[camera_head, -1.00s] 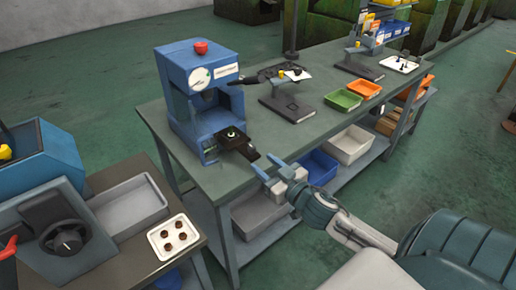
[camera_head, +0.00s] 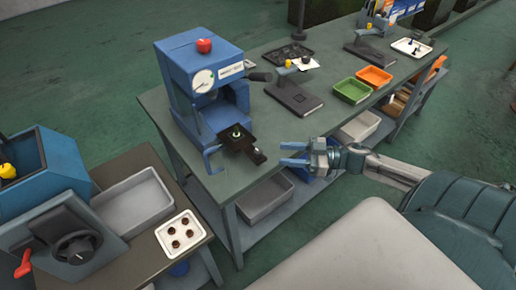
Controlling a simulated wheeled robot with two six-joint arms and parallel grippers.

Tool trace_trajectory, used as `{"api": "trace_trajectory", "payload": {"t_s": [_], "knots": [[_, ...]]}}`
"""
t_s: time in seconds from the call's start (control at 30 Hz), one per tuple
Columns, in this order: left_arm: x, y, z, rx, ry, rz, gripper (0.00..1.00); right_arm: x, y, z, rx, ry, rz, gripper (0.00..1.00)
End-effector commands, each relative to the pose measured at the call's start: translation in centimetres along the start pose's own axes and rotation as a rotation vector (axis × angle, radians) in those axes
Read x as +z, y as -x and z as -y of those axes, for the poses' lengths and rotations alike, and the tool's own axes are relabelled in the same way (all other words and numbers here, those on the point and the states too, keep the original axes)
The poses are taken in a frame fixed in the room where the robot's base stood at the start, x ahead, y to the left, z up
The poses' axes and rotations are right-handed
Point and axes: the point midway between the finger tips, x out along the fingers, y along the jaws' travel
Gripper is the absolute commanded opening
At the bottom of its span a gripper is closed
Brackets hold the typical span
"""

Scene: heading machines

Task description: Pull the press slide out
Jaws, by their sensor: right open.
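The blue press (camera_head: 203,90) with a red button on top and a round gauge stands on the near left part of the workbench. Its dark slide (camera_head: 247,149) sticks out at the front, over the bench edge. A small part with a green ring (camera_head: 236,132) sits on the slide. My right gripper (camera_head: 282,154) is open and empty, just right of the slide's outer end. Its blue fingers point left toward that end, with a small gap visible. My left gripper is not in view.
A green tray (camera_head: 352,90) and an orange tray (camera_head: 374,76) lie farther along the bench. A grey bin (camera_head: 266,200) sits on the shelf below. At left, a side table holds a white tray (camera_head: 163,240) with several dark parts.

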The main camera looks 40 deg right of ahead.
Motion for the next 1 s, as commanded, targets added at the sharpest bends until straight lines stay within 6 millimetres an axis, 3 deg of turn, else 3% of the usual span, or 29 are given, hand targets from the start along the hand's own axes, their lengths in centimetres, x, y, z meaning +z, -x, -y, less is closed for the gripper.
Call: {"api": "trace_trajectory", "payload": {"t_s": [0.2, 0.53, 0.73, 1.0], "knots": [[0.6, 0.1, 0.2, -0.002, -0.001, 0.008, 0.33, -0.2, -3.2, -0.1, 0.004, 0.003, -0.007, 0.43], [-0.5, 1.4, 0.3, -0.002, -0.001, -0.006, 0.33, -0.4, -7.4, -0.1, 0.004, 0.002, -0.006, 0.43], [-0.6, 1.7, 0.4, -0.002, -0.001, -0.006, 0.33, -0.2, -8.7, -0.1, 0.004, 0.001, -0.003, 0.43], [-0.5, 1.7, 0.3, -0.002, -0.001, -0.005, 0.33, 0.0, -9.0, -0.1, 0.003, 0.001, -0.001, 0.43]]}}
